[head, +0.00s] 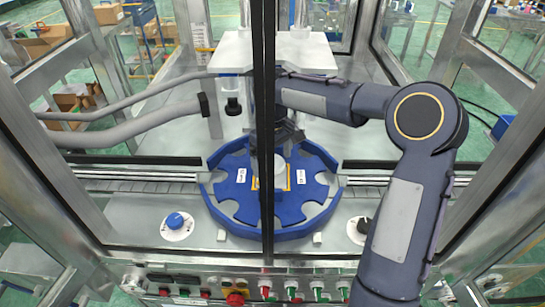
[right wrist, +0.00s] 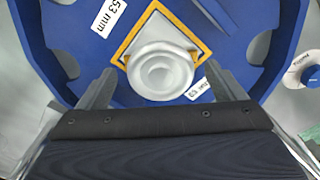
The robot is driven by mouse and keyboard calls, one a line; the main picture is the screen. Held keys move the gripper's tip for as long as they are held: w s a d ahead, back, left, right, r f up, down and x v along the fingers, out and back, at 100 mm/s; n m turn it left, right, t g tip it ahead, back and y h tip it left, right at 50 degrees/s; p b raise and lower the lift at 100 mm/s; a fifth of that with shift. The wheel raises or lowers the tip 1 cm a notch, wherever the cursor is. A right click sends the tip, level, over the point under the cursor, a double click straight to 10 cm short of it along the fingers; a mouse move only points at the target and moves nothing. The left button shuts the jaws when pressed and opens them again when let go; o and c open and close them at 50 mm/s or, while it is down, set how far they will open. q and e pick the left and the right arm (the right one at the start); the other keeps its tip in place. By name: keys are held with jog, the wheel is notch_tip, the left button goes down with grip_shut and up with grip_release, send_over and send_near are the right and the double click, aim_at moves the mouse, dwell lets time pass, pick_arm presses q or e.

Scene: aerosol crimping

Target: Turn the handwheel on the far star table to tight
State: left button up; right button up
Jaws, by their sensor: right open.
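A blue star table (head: 225,205) with notches around its edge sits at the middle of the machine deck. At its centre is a pale round handwheel (head: 280,178) on an orange-bordered diamond plate; the black frame post hides part of it. In the right wrist view the handwheel (right wrist: 160,70) lies between the two fingers of my right gripper (right wrist: 160,72), which are apart on either side. No finger visibly touches it. In the head view my right gripper (head: 287,135) is above the star table, partly behind the post. My left gripper is not in view.
A black upright post (head: 263,100) crosses in front of the star table. A white plate assembly (head: 275,52) hangs above it. A blue dial (head: 175,221) and a dark dial (head: 363,226) flank the table. Coloured buttons (head: 235,298) line the front panel.

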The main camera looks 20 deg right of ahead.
jog(key=c, duration=1)
jog(key=shift+o, duration=0.2)
jog(key=shift+m, duration=0.3)
jog(key=m, duration=0.3)
jog(key=shift+a, duration=0.1)
jog(key=m, duration=0.5)
jog(key=shift+m, duration=0.3)
jog(key=o, duration=1)
jog(key=shift+c, duration=0.2)
